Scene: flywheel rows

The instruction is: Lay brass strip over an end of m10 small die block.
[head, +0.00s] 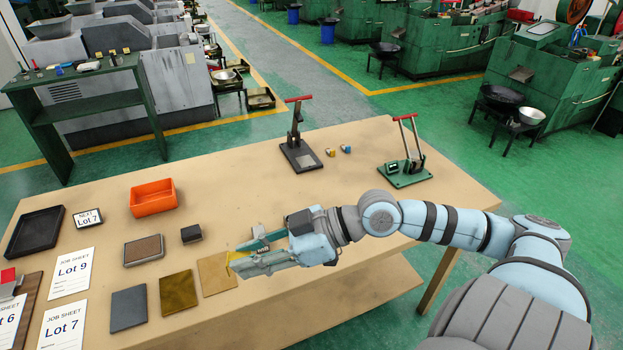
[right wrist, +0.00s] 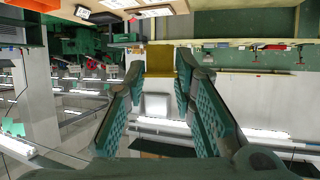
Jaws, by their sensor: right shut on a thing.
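My right gripper (head: 240,260) reaches in from the right and is shut on a thin yellow brass strip (head: 237,258), held at the fingertips above the front part of the table. In the right wrist view the strip (right wrist: 187,68) shows at the fingertips (right wrist: 172,75). A small dark block (head: 191,233) sits on the table, left of and beyond the gripper, apart from the strip. A larger block with a brown top (head: 144,250) is further left. I cannot read which of them is the M10 small die block. My left gripper is not in view.
Grey (head: 129,308), dark yellow (head: 178,292) and tan (head: 217,274) flat plates lie along the front. An orange bin (head: 153,197), black tray (head: 35,231) and job sheets lie left. A black press (head: 299,150) and green press (head: 405,165) stand at the back. The table's middle is clear.

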